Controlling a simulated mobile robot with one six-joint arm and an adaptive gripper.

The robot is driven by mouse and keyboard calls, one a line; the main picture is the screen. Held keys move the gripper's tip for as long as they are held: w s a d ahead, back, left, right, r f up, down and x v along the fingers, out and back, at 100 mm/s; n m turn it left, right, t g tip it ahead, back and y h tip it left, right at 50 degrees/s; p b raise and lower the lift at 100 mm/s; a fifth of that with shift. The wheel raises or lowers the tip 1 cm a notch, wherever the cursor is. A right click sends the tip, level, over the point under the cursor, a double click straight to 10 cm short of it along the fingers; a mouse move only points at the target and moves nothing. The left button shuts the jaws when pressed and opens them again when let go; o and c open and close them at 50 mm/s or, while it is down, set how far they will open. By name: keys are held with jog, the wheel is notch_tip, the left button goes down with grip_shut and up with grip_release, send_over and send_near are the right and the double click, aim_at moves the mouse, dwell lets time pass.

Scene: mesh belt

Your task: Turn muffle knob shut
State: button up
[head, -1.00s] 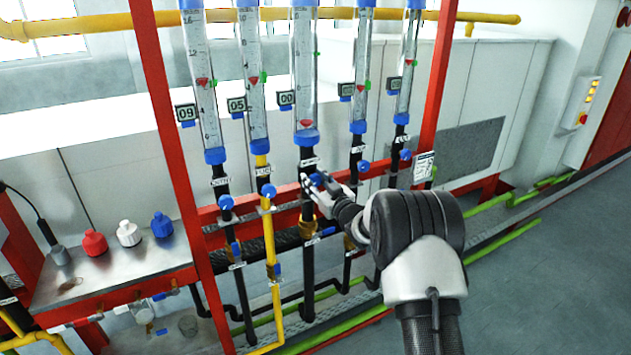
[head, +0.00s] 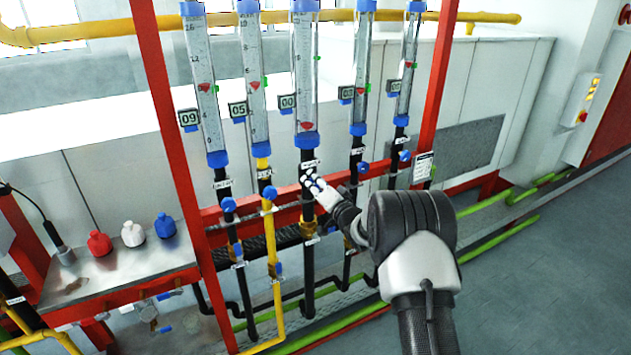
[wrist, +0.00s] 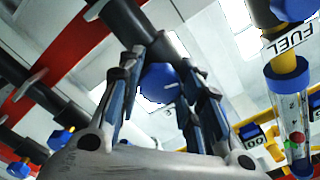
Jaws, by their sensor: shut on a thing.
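The middle flow tube (head: 304,75) has a "00" display beside it and a red float low inside. Below it a black pipe carries a small label too blurred to read. My gripper (head: 313,184) is at the blue knob under this tube and mostly covers it in the head view. In the wrist view the blue knob (wrist: 158,80) shows between the two fingers of my gripper (wrist: 163,92), which are shut on it.
Neighbouring tubes have their own blue knobs, one on the yellow pipe (head: 269,193) and one to the right (head: 363,168). The red frame post (head: 437,95) stands to the right. A metal shelf (head: 120,285) with red, white and blue flasks is at left.

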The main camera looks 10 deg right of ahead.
jog(key=m+p, duration=0.2)
jog(key=m, duration=0.5)
jog(key=shift+r, duration=0.1)
jog(key=m+p, duration=0.1)
jog(key=m, duration=0.3)
jog(key=shift+m+p, duration=0.3)
jog(key=shift+m, duration=0.1)
jog(key=shift+m+p, duration=0.35)
jog(key=shift+m, duration=1.15)
jog(key=o, duration=1.1)
jog(key=shift+s, duration=0.1)
jog(key=v, duration=1.2)
